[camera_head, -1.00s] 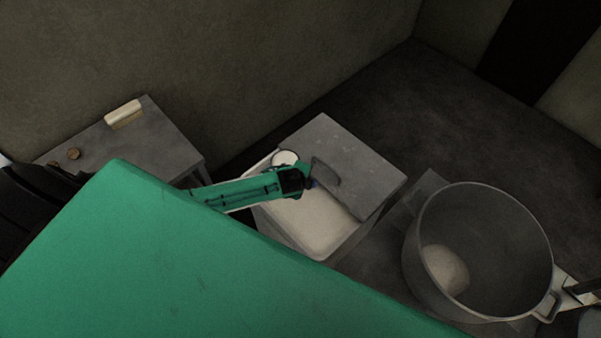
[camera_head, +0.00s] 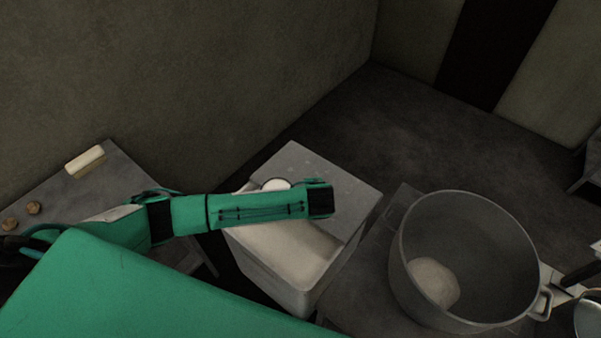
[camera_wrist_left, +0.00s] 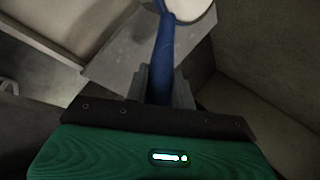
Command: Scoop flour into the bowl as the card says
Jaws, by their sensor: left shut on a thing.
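My left gripper (camera_wrist_left: 158,88) is shut on the blue handle of a scoop (camera_wrist_left: 165,55) in the left wrist view. A pale rounded part shows at the handle's far end, cut off by the top edge; I cannot tell how much flour it carries. In the head view my left arm reaches across the flour bin (camera_head: 262,272) and hides the gripper. A white round thing shows just behind the arm. Pale flour (camera_head: 290,250) lies in the bin's open part. The large grey bowl (camera_head: 400,262) stands to the right, with a flour heap (camera_head: 433,283) inside. No card is legible.
A grey lid or board (camera_head: 330,178) covers the bin's far part. A pale item with a dark part lies by the bowl's right handle.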

